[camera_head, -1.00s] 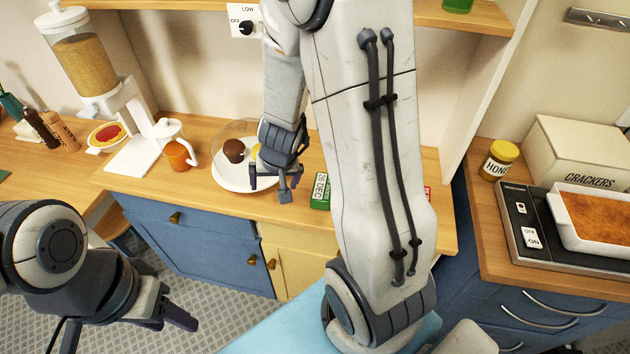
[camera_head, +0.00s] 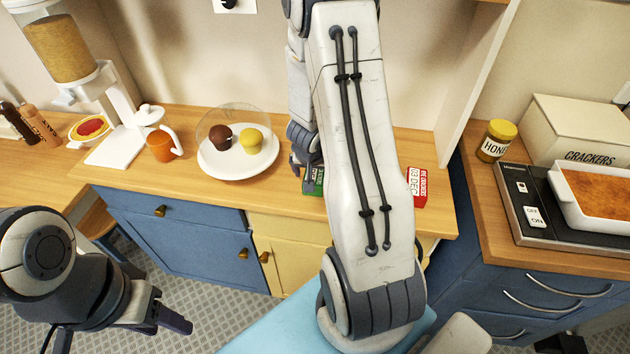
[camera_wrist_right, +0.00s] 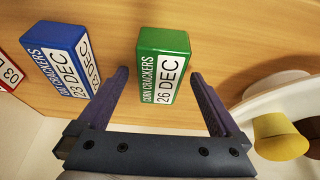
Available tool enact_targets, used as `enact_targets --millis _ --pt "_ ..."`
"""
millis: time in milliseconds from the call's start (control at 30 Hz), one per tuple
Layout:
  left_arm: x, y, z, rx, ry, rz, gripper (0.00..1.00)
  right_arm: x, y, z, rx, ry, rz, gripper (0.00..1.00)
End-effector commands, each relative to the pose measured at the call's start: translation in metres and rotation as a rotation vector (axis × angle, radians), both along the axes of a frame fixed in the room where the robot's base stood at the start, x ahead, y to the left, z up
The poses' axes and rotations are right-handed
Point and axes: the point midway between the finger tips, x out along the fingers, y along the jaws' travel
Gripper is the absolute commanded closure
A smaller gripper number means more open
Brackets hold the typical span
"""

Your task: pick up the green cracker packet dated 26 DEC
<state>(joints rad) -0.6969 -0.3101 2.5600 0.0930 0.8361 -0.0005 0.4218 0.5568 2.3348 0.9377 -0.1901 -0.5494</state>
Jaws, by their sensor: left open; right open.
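The green cracker packet (camera_wrist_right: 164,64) lies on the wooden counter in the right wrist view, its label reading CORN CRACKERS 26 DEC. In the head view only part of the green packet (camera_head: 313,181) shows beside my right arm. In the head view this gripper (camera_head: 298,168) is mostly hidden by my arm. My left gripper (camera_head: 172,312) is open and empty at the lower left, over the floor.
A blue packet (camera_wrist_right: 62,62) dated 23 DEC lies left of the green one in the wrist view. A red packet (camera_head: 417,188) dated 03 DEC is right of my arm. A white plate (camera_head: 238,170) with two muffins under a clear dome stands left of the right gripper.

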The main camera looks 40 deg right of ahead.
Motion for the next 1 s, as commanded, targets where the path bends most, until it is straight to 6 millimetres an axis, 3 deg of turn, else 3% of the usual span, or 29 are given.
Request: enact_targets --millis 33,100,333,367,600,1000 --pt "0.000 0.000 -0.011 0.000 0.000 0.000 0.50 0.002 -0.002 -0.014 0.000 0.001 -0.001 0.00" --pt "0.000 0.000 -0.014 0.000 0.000 0.000 0.50 0.004 -0.004 -0.019 0.001 0.000 -0.001 0.00" --pt "0.000 0.000 -0.012 0.000 0.000 0.000 0.50 0.005 -0.005 -0.018 0.001 -0.001 -0.001 0.00" --pt "0.000 0.000 -0.012 0.000 0.000 0.000 0.50 0.005 -0.005 -0.018 0.001 -0.001 -0.001 0.04" --pt "0.000 0.000 -0.012 0.000 0.000 0.000 0.50 0.005 -0.005 -0.018 0.000 0.000 -0.001 0.96" --pt "0.000 0.000 -0.005 0.000 0.000 0.000 0.50 0.005 -0.005 -0.010 0.000 -0.002 -0.001 0.96"
